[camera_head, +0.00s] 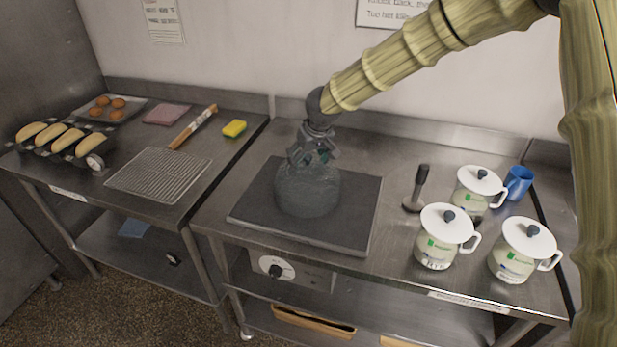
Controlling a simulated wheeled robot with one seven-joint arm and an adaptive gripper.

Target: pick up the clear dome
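The clear dome (308,192) stands on a dark square plate (350,228) on the right-hand steel table. It is see-through, with the dark plate showing through its wall. My gripper (312,158) points down right at the dome's top, and its fingers overlap the top in this view. The dome's knob or top is hidden among the fingers. I cannot tell whether the fingers are closed on it or only around it. The dome appears to rest on the plate.
Several white lidded mugs (443,238), a blue cup (518,183) and a dark-handled tool (418,187) stand to the right.

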